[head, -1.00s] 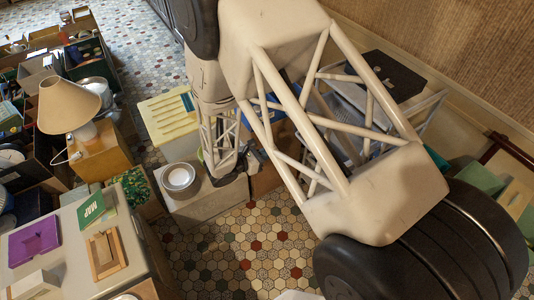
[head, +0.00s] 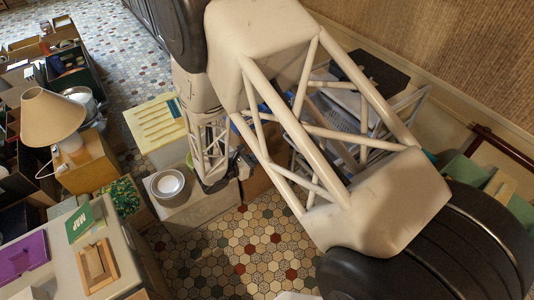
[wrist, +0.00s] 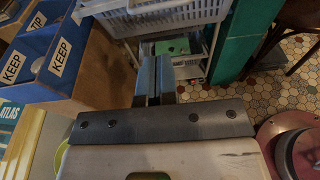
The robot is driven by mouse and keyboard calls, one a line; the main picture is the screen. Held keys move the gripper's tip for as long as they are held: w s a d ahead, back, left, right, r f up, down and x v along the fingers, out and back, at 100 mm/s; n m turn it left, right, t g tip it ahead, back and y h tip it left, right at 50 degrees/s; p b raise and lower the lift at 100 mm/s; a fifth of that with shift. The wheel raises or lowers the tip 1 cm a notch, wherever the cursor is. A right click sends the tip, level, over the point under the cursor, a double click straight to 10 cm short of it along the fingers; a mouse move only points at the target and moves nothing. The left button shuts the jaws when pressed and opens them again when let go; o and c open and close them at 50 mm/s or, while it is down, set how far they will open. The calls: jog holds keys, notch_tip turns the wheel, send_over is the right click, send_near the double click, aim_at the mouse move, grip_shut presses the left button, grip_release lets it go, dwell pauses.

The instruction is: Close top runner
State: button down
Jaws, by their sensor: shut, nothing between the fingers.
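A pale wire basket (wrist: 165,18), apparently the top runner, crosses the top of the wrist view in a light metal rack. It stands out nearer to me than the lower level, where a green item (wrist: 172,47) shows. My gripper (wrist: 153,82) is shut and empty, its fingers pointing at the space just below the basket's front; I cannot tell whether they touch it. In the head view my gripper (head: 241,165) is small and dark beside the brown box. The rack's mesh basket (head: 348,112) shows only in part through my arm's struts.
Blue bins (wrist: 42,48) labelled KEEP and TIP sit left of the rack. A teal upright panel (wrist: 246,38) is close on the right. Tiled floor (head: 245,240) is clear in front.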

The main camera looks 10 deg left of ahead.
jog(key=x, duration=1.3)
jog(key=shift+w+d, duration=0.25)
jog(key=shift+f, duration=0.15)
jog(key=shift+r+x, duration=0.2)
jog(key=shift+x, duration=0.9)
jog(key=shift+r+x, duration=0.2)
jog(key=shift+x, duration=0.85)
jog(key=shift+d, duration=0.1)
jog(key=v, duration=1.4)
jog(key=shift+r, duration=0.15)
jog(key=shift+w, duration=0.1)
jog(key=x, duration=1.3)
jog(key=shift+w+d, duration=0.25)
jog(key=shift+w, duration=0.05)
